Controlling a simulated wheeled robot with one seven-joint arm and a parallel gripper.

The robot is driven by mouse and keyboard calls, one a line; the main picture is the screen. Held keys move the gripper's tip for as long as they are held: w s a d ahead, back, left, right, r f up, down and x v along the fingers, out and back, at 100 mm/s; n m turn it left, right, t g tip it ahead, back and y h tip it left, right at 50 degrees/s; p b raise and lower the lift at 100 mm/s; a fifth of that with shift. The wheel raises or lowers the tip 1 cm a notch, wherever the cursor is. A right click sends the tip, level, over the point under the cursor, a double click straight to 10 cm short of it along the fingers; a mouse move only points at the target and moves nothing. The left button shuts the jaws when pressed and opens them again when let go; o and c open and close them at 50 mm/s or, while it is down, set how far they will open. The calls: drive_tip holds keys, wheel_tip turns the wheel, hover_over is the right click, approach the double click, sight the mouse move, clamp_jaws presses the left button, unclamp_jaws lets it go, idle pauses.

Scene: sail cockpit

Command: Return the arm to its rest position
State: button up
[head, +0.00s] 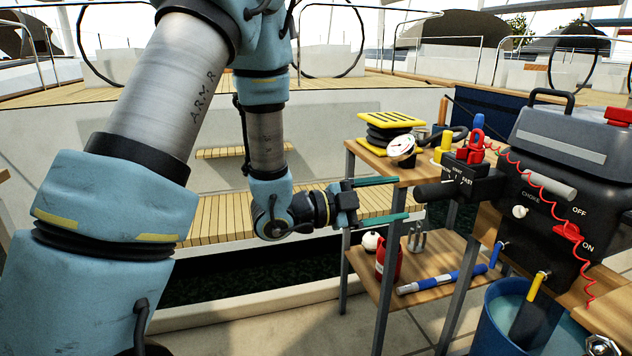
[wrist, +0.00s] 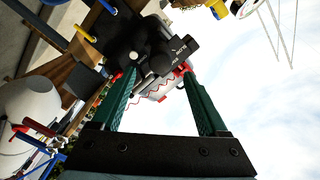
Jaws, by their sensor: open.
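My arm reaches down from the top of the head view. My gripper (head: 382,201) is beside the wooden two-tier stand, with its two green fingers pointing right and spread apart. In the wrist view my gripper (wrist: 155,95) is also open, with nothing between the fingertips. Beyond the fingers in the wrist view is the black outboard motor (wrist: 150,50), appearing turned on its side. The same outboard motor (head: 560,150) stands at the right in the head view, with CHOKE, OFF and ON labels and a red coiled cord.
The stand's upper shelf (head: 375,158) bears a yellow-topped foot pump (head: 392,120) and a gauge (head: 401,147). Its lower shelf (head: 385,290) holds a red item and a blue-and-white tube (head: 440,279). A blue bucket (head: 495,310) stands at lower right. Slatted cockpit benches lie behind.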

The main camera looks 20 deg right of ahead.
drive_tip(key=shift+w, duration=0.1)
drive_tip(key=w+a+f+n+t+y, duration=0.4)
drive_tip(key=w+a+n+t+y, duration=0.5)
drive_tip(key=w+a, duration=0.5)
drive_tip(key=s+a+f+n+g+y, duration=0.1)
drive_tip(key=a+n+y, duration=0.3)
drive_tip(key=a+n, duration=0.45)
drive_tip(key=s+a+f+n+g+y, duration=0.15)
drive_tip(key=a+n+y, duration=0.3)
drive_tip(key=a, duration=0.75)
drive_tip(key=s+a+n+g, duration=0.3)
drive_tip(key=s+a+n, duration=0.2)
drive_tip(key=s, duration=0.2)
drive_tip(key=w+p+v, duration=0.2)
drive_tip(key=p+v, duration=1.6)
drive_tip(key=shift+w+d+r+g+p, duration=0.35)
drive_tip(key=shift+d+r+g+p, duration=0.1)
drive_tip(key=shift+r, duration=0.1)
drive_tip(key=shift+c, duration=0.2)
